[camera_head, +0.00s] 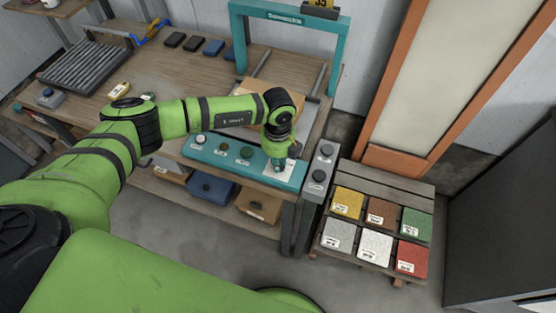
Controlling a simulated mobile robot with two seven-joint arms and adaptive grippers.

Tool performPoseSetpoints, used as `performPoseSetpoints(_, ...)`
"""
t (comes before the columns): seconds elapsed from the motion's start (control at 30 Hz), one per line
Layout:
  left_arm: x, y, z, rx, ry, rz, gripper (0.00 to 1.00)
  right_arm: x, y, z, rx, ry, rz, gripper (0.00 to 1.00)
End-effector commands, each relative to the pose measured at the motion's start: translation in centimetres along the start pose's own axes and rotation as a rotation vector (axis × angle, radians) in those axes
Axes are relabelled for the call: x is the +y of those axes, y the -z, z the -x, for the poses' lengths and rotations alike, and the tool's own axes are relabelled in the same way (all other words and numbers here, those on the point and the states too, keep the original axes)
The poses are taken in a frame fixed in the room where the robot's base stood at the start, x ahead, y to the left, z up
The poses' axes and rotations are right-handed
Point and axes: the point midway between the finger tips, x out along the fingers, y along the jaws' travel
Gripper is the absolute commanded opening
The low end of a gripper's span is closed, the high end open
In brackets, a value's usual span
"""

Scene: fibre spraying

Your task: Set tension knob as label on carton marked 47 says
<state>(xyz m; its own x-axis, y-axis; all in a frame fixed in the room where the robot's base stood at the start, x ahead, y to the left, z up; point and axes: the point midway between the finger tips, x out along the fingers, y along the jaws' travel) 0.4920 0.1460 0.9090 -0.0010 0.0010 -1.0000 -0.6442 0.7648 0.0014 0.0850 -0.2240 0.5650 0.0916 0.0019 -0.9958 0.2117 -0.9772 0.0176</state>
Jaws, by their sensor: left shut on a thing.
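My left gripper (279,162) points down at the right end of the teal control panel (210,152). It is shut on a knob over a white dial plate (273,177); the gripper hides most of the knob, so its setting cannot be read. Several other knobs sit to the left on the panel, including a white one (200,139), a brown one (224,146) and a green one (246,152). A brown carton (260,205) with a pale label stands on the shelf below. Its number is too small to read. My right gripper is not in view.
A teal frame (238,40) stands over the bench behind the arm. A grey button box (321,165) is right of the panel. Several coloured blocks, including a red one (412,257), lie on a pallet (385,180) at right. Open floor lies in front.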

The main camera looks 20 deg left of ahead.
Motion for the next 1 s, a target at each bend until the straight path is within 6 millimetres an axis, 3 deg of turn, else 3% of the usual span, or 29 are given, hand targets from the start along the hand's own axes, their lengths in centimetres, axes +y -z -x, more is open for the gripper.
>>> performPoseSetpoints(0.47, -0.1, -0.2, -0.4, -0.002, 0.003, -0.372, 0.00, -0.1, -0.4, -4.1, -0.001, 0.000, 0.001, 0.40)
performPoseSetpoints(1.0, -0.2, -0.5, -0.5, -0.004, 0.002, -0.884, 0.00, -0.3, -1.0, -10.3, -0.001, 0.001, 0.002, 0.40)
